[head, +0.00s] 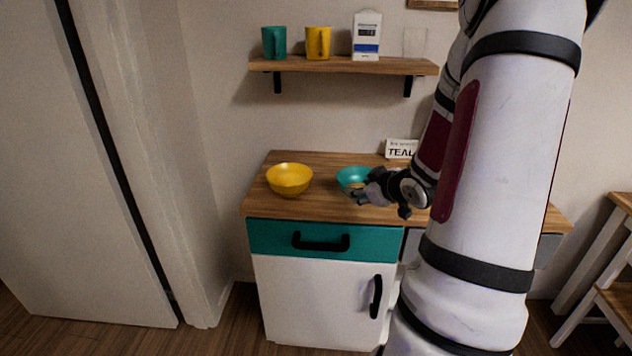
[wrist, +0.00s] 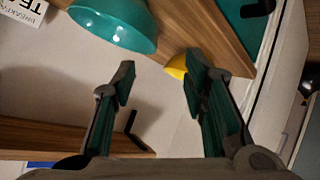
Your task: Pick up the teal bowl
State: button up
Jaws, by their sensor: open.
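The teal bowl (head: 349,175) sits upright on the wooden cabinet top, right of the yellow bowl. My gripper (head: 362,193) is beside it in the head view, at its near right side, and covers part of the bowl. In the wrist view the teal bowl (wrist: 118,22) is at the top, beyond the fingertips, with a gap between. My gripper (wrist: 160,78) is open and nothing is between its fingers. I cannot tell from the head view how high the fingers are over the cabinet top.
A yellow bowl (head: 290,179) stands left on the cabinet top (head: 318,207). Above, a wall shelf (head: 340,65) holds a teal mug (head: 273,43), a yellow mug (head: 318,43), a white package (head: 366,36) and a clear glass (head: 415,42).

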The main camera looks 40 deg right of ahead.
jog(key=shift+t, duration=0.5)
jog(key=b+x, duration=0.1)
jog(key=x, duration=0.3)
jog(key=s+d+f+x, duration=0.1)
jog(key=x, duration=0.4)
jog(key=b+x, duration=0.1)
jog(key=x, duration=0.4)
jog(key=shift+s+d+f+b, duration=0.1)
jog(key=shift+d+f+b, duration=0.1)
jog(key=shift+d+b, duration=0.1)
jog(key=shift+r, duration=0.1)
grip_shut()
